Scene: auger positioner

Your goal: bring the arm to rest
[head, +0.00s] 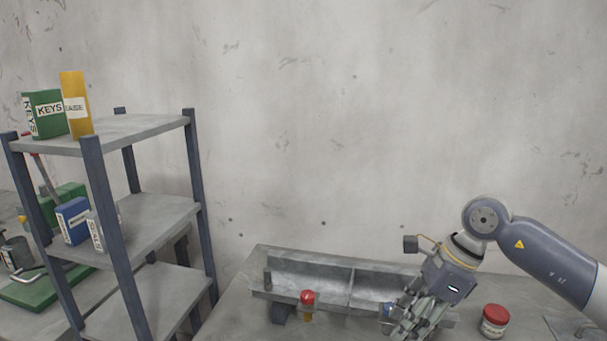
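My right arm comes in from the right, bent at its elbow, with its gripper (412,322) pointing down. The gripper is in front of the right end of a grey metal trough (325,279) on the table. Its fingers overlap in the view, so I cannot tell whether they are open or shut. A small blue thing (388,309) shows beside the fingers, partly hidden by them; I cannot tell whether they touch it. My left gripper is not in view.
A red-capped jar (494,321) stands right of the gripper. A small red-topped item (307,301) is at the trough's front. A grey shelf (130,133) at left bears a green KEYS box (47,113) and a yellow box (76,104). Space above the trough is clear.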

